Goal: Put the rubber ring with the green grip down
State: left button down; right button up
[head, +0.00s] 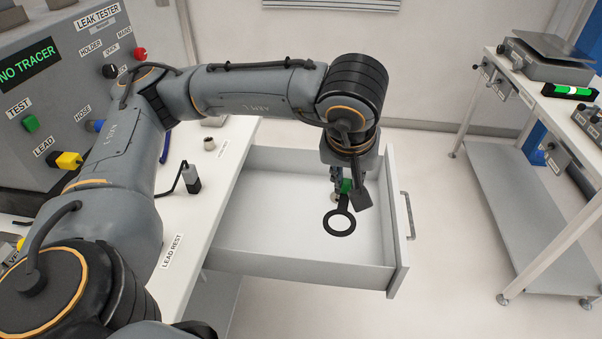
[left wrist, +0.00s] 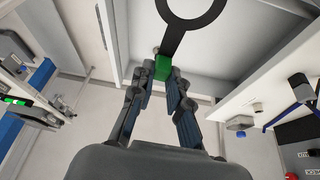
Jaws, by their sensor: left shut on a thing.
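The black rubber ring (head: 328,226) with its green grip (head: 347,186) hangs from my left gripper (head: 348,184) over the open drawer (head: 265,205). The fingers are shut on the green grip, and the ring points down and toward the viewer. In the left wrist view the green grip (left wrist: 162,68) sits between the fingertips (left wrist: 165,76), and the ring (left wrist: 197,30) extends beyond them to the top edge. Whether the ring touches the drawer floor cannot be told. My right gripper is out of view.
The drawer is empty around the ring; its front panel (head: 400,215) stands at the right. The white bench top (head: 185,222) on the left holds a dark probe on a cable (head: 193,180) and a small pale cup (head: 209,144). The leak tester (head: 60,80) stands behind my arm.

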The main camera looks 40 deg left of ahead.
pick_arm(q)
notch_tip(320, 180, down, 9)
jog(key=w+a+b, duration=0.1)
jog(key=a+b, duration=0.1)
jog(key=b, duration=0.3)
jog(key=n+b, duration=0.2)
jog(key=b, duration=0.5)
send_near(321, 213)
jog(key=shift+w+d+f+g+y, duration=0.1)
jog(key=shift+w+f+g+y, duration=0.25)
jog(key=shift+w, duration=0.35)
jog(key=shift+w+f, duration=0.25)
jog(key=shift+f, duration=0.15)
jog(key=x, duration=0.3)
jog(key=shift+s+f, duration=0.25)
jog(key=shift+f, duration=0.2)
jog(key=c, duration=1.7)
grip_release()
jog(key=shift+f, duration=0.15)
jog(key=shift+c, duration=0.2)
jog(key=o, duration=0.4)
jog(key=shift+o, duration=0.2)
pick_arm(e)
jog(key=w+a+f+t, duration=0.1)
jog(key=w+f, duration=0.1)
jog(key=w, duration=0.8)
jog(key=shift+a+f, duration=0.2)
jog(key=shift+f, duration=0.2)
